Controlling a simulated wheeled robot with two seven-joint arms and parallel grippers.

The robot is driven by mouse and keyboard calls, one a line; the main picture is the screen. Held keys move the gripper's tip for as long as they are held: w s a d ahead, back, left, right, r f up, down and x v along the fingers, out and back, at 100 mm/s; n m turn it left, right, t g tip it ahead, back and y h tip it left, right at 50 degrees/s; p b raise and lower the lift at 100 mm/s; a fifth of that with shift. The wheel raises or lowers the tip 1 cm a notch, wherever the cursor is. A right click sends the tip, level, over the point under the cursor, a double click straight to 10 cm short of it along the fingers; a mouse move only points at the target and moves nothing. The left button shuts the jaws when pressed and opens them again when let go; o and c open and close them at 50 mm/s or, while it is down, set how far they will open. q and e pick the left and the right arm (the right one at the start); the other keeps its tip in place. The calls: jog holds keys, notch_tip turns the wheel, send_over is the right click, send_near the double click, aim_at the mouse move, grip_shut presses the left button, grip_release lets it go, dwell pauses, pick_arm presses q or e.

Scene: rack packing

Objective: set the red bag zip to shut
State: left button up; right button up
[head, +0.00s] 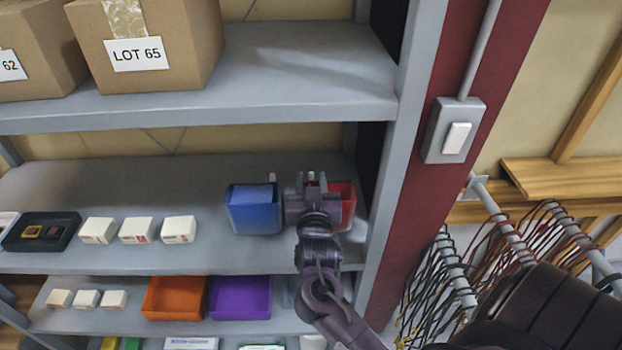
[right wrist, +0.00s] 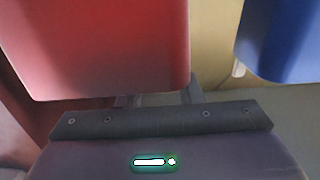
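The red bag (head: 347,207) stands at the right end of the middle shelf, partly hidden behind my right gripper. It fills the upper left of the right wrist view (right wrist: 100,45), very close to the gripper. My right gripper (head: 312,182) is at the bag's upper left edge, its two fingers apart. A small pale tab, perhaps the zip pull, shows between the fingers in the head view. The red bag's zip line is mostly hidden, and I cannot tell whether the fingers touch the tab. My left gripper is not in view.
A blue bag (head: 254,210) stands just left of the gripper, with a pale tab at its back. Small white boxes (head: 138,230) and a black tray (head: 41,232) lie further left. A shelf post (head: 385,190) is close on the right. Orange and purple bins (head: 240,297) are below.

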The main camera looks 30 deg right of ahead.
jog(key=shift+s+r, duration=0.15)
jog(key=shift+s, duration=0.05)
jog(key=shift+w, duration=0.1)
grip_shut()
jog(key=shift+s+d, duration=0.6)
jog(key=shift+d, duration=0.35)
jog(key=shift+s+d, duration=0.6)
jog(key=shift+d, duration=0.35)
grip_release()
jog(key=shift+w+a, duration=0.1)
jog(key=shift+a, duration=0.05)
